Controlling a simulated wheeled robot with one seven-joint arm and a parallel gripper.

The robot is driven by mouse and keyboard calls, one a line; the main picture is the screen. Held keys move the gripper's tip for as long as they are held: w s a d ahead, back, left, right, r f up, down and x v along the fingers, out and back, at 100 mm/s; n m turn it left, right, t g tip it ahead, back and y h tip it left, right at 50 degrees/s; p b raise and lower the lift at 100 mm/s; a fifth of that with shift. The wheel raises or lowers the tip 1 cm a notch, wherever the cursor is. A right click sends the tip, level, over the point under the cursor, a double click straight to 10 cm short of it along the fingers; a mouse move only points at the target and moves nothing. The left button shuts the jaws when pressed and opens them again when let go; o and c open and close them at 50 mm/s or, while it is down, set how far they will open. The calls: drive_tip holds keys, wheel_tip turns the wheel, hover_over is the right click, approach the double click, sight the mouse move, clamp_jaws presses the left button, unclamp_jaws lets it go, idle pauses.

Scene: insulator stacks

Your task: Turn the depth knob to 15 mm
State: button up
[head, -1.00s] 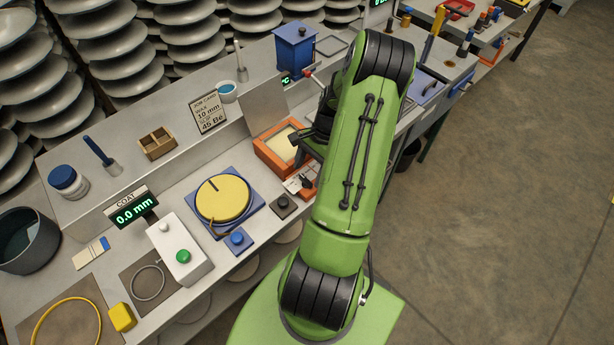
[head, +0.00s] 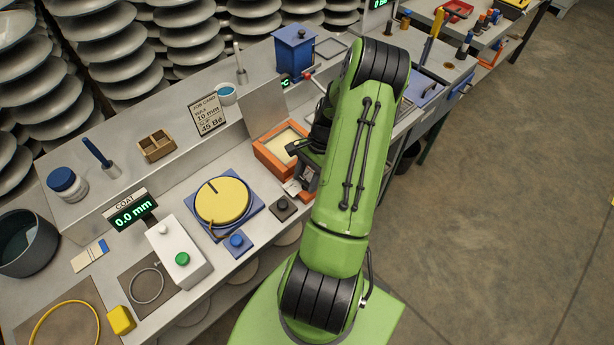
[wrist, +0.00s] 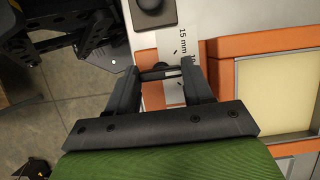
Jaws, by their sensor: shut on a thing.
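The depth knob (wrist: 158,73) is a dark knob with a pale line, on the front of the orange-framed bath. In the wrist view it sits between the two fingers of my gripper (wrist: 163,80), which is shut on it. A white scale plate (wrist: 172,45) beside it reads "15 mm", with another mark partly hidden by the right finger. I cannot tell exactly which mark the pale line faces. In the head view my gripper (head: 302,176) is at the bath's near right side, and my arm and gripper hide the knob.
The orange bath (head: 262,157) holds a cream surface. Left of it are a black button (head: 282,203), a blue button (head: 237,240) and a yellow disc (head: 222,201). A job card (head: 208,115) reads "10 mm". The COAT display (head: 134,212) reads 0.0 mm.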

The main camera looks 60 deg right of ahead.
drive_tip(key=n+g, duration=0.1)
drive_tip(key=n, duration=0.3)
drive_tip(key=shift+w+g, duration=0.15)
drive_tip(key=shift+g, duration=0.25)
drive_tip(key=shift+w+n+g+h+b, duration=0.15)
drive_tip(key=shift+n+g, duration=0.25)
drive_tip(key=shift+n, duration=0.8)
drive_tip(key=shift+s+n+g+h+b, duration=0.15)
drive_tip(key=shift+n+g+b, duration=0.2)
drive_tip(key=shift+n, duration=0.85)
drive_tip(key=shift+w, duration=0.1)
drive_tip(key=o, duration=1)
drive_tip(key=shift+o, duration=0.2)
drive_tip(key=shift+r, duration=0.1)
drive_tip(key=p+v, duration=0.2)
drive_tip(key=v, duration=1.3)
drive_tip(key=shift+r, duration=0.25)
